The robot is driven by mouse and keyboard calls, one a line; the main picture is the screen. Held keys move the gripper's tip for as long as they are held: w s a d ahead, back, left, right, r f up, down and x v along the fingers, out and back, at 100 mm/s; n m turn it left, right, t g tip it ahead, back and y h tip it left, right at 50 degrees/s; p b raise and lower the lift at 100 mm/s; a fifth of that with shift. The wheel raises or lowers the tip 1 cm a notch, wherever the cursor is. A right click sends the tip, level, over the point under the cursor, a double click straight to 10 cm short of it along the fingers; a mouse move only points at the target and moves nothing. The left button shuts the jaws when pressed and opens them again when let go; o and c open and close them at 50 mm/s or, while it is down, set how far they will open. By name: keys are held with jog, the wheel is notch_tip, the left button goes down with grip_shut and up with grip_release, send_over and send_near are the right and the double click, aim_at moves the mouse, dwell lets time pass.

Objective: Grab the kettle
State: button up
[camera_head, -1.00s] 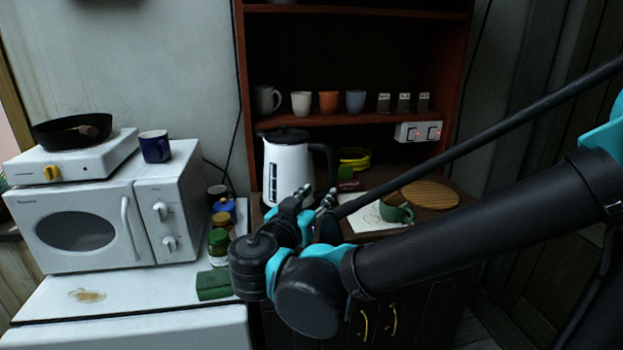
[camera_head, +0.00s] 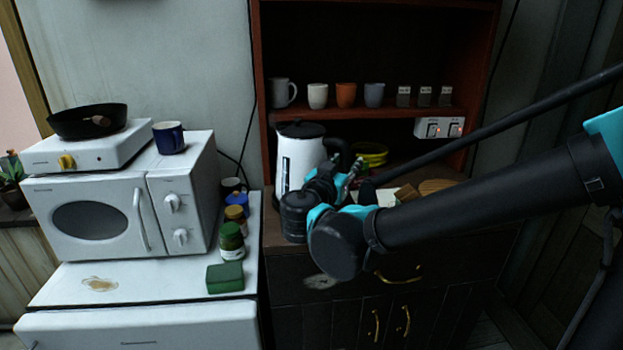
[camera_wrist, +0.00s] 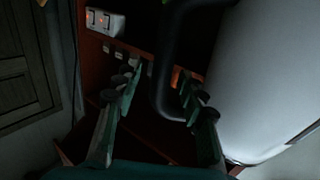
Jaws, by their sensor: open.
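The kettle (camera_head: 297,160) is white with a black lid and a black handle on its right side. It stands upright on the dark cabinet top (camera_head: 277,240), in front of the shelf. My gripper (camera_head: 350,175) is at the kettle's right front and hides part of its lower body and handle. In the wrist view the white kettle body (camera_wrist: 258,85) fills the right side. Its black handle (camera_wrist: 168,70) comes down between the two spread fingers of my gripper (camera_wrist: 160,95). The fingers are open, and I see no grip on the handle.
A yellow-green bowl (camera_head: 371,152) and a round wooden board (camera_head: 436,186) lie right of the kettle. Jars (camera_head: 231,238), a green block (camera_head: 225,277) and a microwave (camera_head: 110,215) stand on the left.

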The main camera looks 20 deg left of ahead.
jog(key=w, duration=0.5)
jog(key=shift+w+a+r, duration=0.1)
jog(key=shift+w, duration=0.1)
grip_shut()
dwell(0.4)
